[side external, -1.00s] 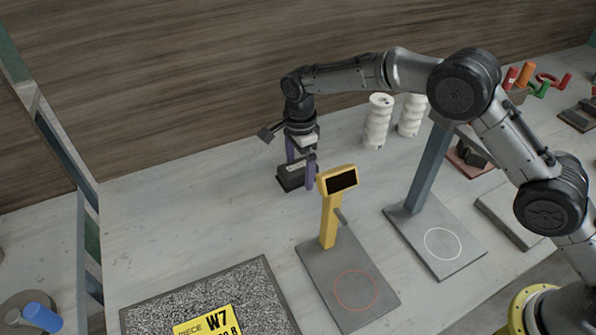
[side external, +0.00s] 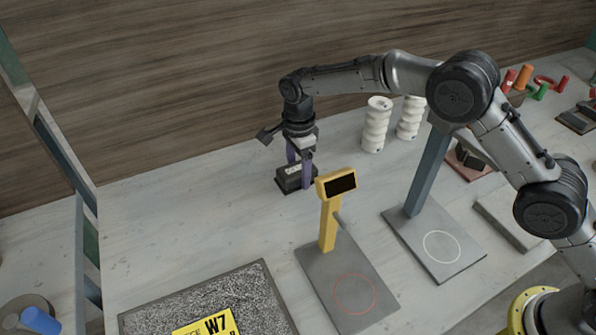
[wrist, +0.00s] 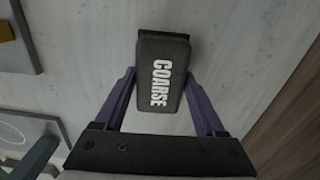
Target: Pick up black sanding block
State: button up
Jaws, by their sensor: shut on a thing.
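The black sanding block (side external: 291,180) is on the pale table, left of the yellow-posted stand in the side view. In the wrist view the block (wrist: 163,66) shows the white word COARSE on its top. My gripper (side external: 299,183) points down at it, with one purple finger on each side. In the wrist view the gripper (wrist: 163,88) has its fingers along the two long sides of the block. It is shut on the block. Any gap between the block and the table cannot be made out.
A stand with a yellow post (side external: 329,222) is close to the right of the gripper. A grey-post stand (side external: 428,175) and white ribbed columns (side external: 376,126) are farther right. A gravel-like tray (side external: 246,290) with a yellow W7 card (side external: 209,325) lies in front.

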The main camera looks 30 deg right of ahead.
aim_at(298, 168)
jog(key=shift+r, duration=0.4)
notch_tip(298, 168, up, 2)
jog(key=shift+r, duration=0.2)
jog(key=s+d+r, duration=0.2)
jog(key=s+r, duration=0.2)
jog(key=s, duration=0.2)
jog(key=s+d+r, duration=0.3)
jog(key=s+r, duration=0.2)
jog(key=s, duration=0.1)
jog(key=shift+s+d+r, duration=0.25)
jog(key=shift+s+d, duration=0.05)
jog(key=shift+s, duration=0.1)
